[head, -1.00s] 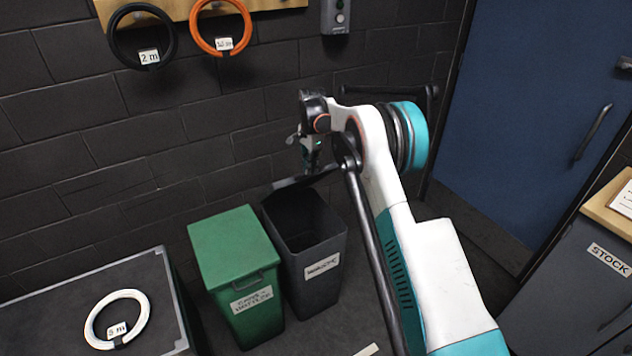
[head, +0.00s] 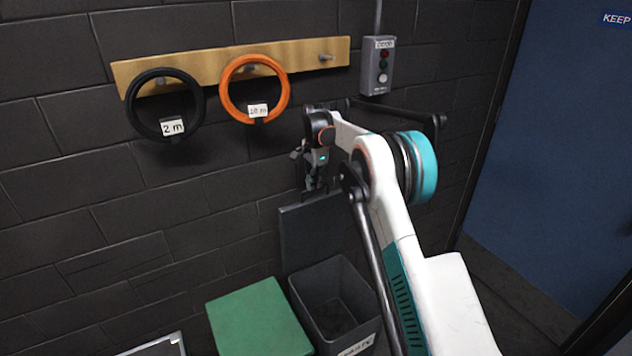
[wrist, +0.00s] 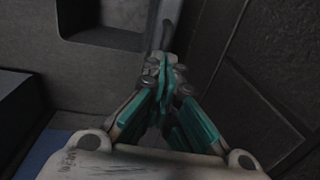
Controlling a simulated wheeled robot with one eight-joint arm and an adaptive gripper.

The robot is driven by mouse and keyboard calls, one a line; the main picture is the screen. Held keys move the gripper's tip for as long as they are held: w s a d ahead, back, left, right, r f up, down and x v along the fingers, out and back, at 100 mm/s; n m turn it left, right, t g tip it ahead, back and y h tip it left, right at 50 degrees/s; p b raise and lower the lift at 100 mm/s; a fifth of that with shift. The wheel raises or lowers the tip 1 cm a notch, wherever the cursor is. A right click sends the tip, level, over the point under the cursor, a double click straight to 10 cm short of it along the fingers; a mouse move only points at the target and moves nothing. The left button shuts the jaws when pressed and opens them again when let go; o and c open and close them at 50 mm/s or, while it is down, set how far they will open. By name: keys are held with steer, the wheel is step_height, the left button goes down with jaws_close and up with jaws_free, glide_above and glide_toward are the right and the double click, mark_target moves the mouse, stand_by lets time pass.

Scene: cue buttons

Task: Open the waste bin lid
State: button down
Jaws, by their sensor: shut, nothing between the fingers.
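The dark grey waste bin (head: 367,312) stands at the lower middle of the head view, its label partly cut off. Its mouth is uncovered and the inside shows. Its lid (head: 308,240) stands raised behind the mouth, close to the brick wall. My gripper (head: 313,190) is at the lid's upper edge, in front of the wall. Whether it touches the lid I cannot tell. In the wrist view the gripper fingers (wrist: 168,45) are together with nothing between them.
A green bin (head: 255,318) with its lid down stands to the left. A black coil (head: 140,118) and an orange coil (head: 228,95) hang on a wooden rail (head: 200,62). A button box (head: 378,68) is on the wall. A blue door (head: 540,190) is at the right.

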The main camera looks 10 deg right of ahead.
steer(key=shift+w+a+f, duration=0.15)
steer(key=shift+f, duration=0.35)
steer(key=shift+w+a+f, duration=0.1)
steer(key=shift+a+f, duration=0.05)
steer(key=shift+f, duration=0.35)
steer(key=c, duration=2.3)
jaws_free()
steer(key=shift+s+d, duration=0.1)
steer(key=shift+d, duration=0.05)
steer(key=o, duration=0.6)
steer(key=shift+f, duration=0.1)
steer(key=shift+w+a+f, duration=0.45)
steer(key=shift+w+f, duration=0.25)
steer(key=shift+w, duration=0.1)
steer(key=shift+s+r, duration=0.25)
steer(key=shift+r, duration=0.2)
steer(key=shift+w, duration=0.1)
steer(key=shift+d, duration=0.1)
steer(key=shift+d+r, duration=0.1)
steer(key=shift+r, duration=0.5)
steer(key=r, duration=1)
steer(key=shift+s+r, duration=0.35)
steer(key=shift+r, duration=0.05)
